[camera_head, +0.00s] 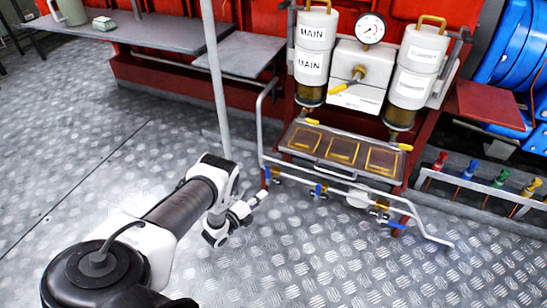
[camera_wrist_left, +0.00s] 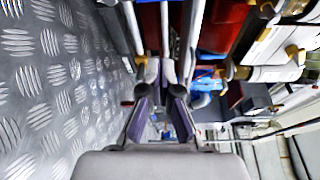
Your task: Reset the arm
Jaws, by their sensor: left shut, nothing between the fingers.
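My left arm (camera_head: 185,205) comes in from the lower left in the head view and reaches over the checker-plate floor. My left gripper (camera_head: 252,205) is near the lower left corner of the filter unit's pipe frame. Its fingers also show in the left wrist view (camera_wrist_left: 160,75), shut and empty. I cannot tell from the head view whether the fingertips touch the frame. My right gripper is not in view.
A grey bench (camera_head: 150,35) stands at the back left, beside an upright pole (camera_head: 215,80). Coloured-handled valves (camera_head: 470,170) stand at right. Floor is clear at lower right.

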